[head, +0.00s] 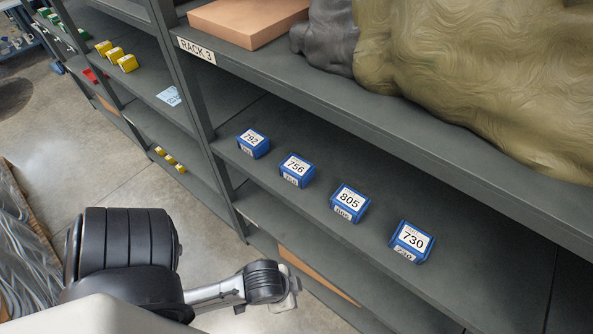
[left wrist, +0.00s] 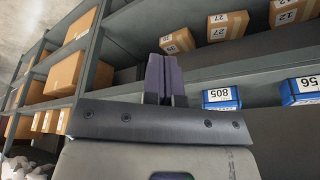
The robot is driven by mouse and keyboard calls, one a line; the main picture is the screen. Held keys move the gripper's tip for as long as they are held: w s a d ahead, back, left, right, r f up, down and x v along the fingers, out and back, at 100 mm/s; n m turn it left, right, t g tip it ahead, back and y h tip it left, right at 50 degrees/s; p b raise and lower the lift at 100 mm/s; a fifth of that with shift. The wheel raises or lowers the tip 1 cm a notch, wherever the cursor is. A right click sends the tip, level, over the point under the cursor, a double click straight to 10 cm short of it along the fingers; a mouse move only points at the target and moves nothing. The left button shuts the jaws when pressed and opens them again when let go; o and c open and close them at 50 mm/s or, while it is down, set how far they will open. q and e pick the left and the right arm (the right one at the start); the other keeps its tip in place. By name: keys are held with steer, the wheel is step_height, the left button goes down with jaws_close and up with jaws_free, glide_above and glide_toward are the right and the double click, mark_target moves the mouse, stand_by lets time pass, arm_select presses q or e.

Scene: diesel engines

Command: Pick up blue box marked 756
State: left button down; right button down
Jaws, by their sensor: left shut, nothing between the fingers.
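The blue box marked 756 (head: 297,170) sits on the middle shelf of Rack 3, second from the left in a row of blue boxes. In the left wrist view, a blue box with a partly cut-off label showing 56 (left wrist: 301,90) is at the right edge. My left gripper (left wrist: 165,78) is shut and empty, its fingers together in front of the shelves, left of the blue boxes and apart from them. In the head view my left arm comes in at the lower left, and its fingers cannot be made out. My right gripper is not in view.
Blue boxes marked 792 (head: 253,144), 805 (head: 348,203) and 730 (head: 410,241) share the shelf, with gaps between them. A dark rack post (head: 190,90) stands left of the row. The upper shelf (head: 330,75) overhangs the boxes. Cardboard boxes (left wrist: 80,70) show in the wrist view.

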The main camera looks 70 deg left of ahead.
arm_select(q)
steer(key=c, duration=1.9)
jaws_free()
steer(key=o, duration=1.9)
